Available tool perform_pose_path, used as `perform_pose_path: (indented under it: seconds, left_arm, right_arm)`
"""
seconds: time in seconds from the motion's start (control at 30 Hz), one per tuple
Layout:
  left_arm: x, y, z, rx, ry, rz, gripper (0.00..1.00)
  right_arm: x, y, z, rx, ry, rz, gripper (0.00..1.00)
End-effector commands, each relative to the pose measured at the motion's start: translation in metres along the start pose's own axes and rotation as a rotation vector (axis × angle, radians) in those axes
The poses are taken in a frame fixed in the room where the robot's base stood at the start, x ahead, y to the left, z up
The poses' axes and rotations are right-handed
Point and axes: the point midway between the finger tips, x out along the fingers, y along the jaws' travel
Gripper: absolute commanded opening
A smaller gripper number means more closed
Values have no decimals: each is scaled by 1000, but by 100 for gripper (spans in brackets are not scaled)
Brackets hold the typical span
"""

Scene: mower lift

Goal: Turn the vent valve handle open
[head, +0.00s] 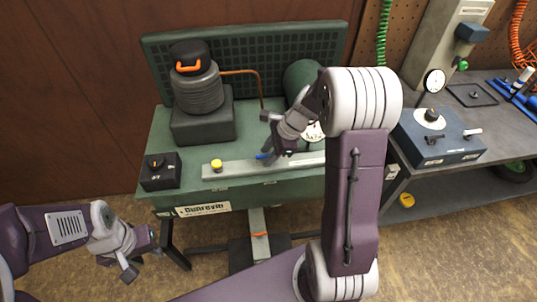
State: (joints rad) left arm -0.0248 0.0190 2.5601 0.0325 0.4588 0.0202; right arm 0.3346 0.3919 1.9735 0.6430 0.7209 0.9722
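A small blue handle (263,156), likely the vent valve handle, shows on the long grey block (235,170) at the front of the green bench. It is partly hidden behind my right gripper. My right gripper (271,138) is over the block, right beside the handle, with its fingers apart; whether a finger touches the handle I cannot tell. My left gripper (143,265) is low at the left, in front of the bench, open and empty.
A yellow cap (217,165) sits on the block's left part. A dark ribbed canister (197,90) stands behind. A round gauge (313,131) is partly hidden by my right arm. A grey side table (400,205) stands right.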

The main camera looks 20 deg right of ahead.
Motion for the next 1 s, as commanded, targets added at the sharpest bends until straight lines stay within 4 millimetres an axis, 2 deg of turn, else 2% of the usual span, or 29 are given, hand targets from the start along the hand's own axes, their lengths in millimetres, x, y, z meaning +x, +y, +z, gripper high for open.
perform_pose_path:
  seconds: [0.13,0.27,0.67,1.0]
  left_arm:
    - [0,0,0,0,0,0,36]
    - [0,0,0,0,0,0,36]
    - [-6,0,-1,0,0,0,36]
    - [-31,1,-3,0,0,0,36]
  right_arm:
    - [0,0,0,0,0,0,35]
    - [0,0,0,0,0,0,0]
    - [-2,0,0,-38,-9,18,0]
    - [-5,-2,0,-256,-57,110,0]
